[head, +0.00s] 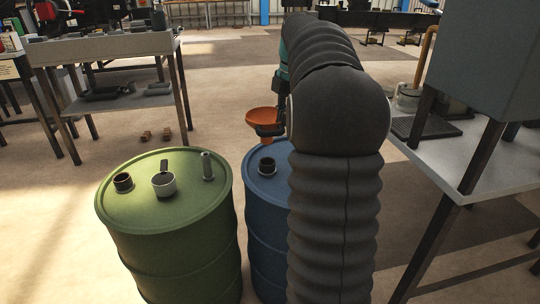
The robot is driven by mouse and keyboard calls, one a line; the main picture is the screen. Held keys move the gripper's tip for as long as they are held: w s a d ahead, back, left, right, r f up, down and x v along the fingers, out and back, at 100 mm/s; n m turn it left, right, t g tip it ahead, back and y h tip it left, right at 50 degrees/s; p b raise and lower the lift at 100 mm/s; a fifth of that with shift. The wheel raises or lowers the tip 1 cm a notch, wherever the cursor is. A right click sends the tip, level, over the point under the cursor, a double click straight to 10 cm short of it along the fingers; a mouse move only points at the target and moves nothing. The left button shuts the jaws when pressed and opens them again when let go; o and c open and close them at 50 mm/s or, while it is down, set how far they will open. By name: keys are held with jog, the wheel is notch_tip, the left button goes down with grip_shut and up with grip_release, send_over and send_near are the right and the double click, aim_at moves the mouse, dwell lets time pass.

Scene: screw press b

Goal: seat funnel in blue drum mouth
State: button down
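The orange funnel (261,117) is upright in the head view, with its wide mouth facing up. My gripper (268,130) is at the funnel's right side and seems to hold it by the edge. The fingers are small and partly hidden by my arm. The blue drum (262,226) stands below, its right part hidden behind my arm. Its dark open mouth (267,165) is on the top, near the back. The funnel appears above the mouth in the picture and apart from it. The exact height gap cannot be told.
A green drum (180,255) stands just left of the blue drum, with a metal cup (164,184), a dark bung fitting (123,182) and an upright metal tube (207,166) on top. A workbench (110,46) is at the back left. A grey table (480,158) is at the right.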

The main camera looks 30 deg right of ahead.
jog(key=shift+f, duration=0.1)
notch_tip(320, 180, down, 5)
jog(key=b, duration=0.3)
jog(key=shift+f+b, duration=0.2)
jog(key=shift+b, duration=0.15)
jog(key=shift+p, duration=0.4)
dwell(0.7)
jog(key=shift+f, duration=0.25)
jog(key=shift+f+b, duration=0.85)
jog(key=shift+f, duration=0.35)
jog(key=shift+d+f, duration=0.1)
jog(key=shift+f, duration=0.15)
dwell(1.0)
jog(key=c, duration=1.2)
grip_release()
jog(key=shift+c, duration=0.2)
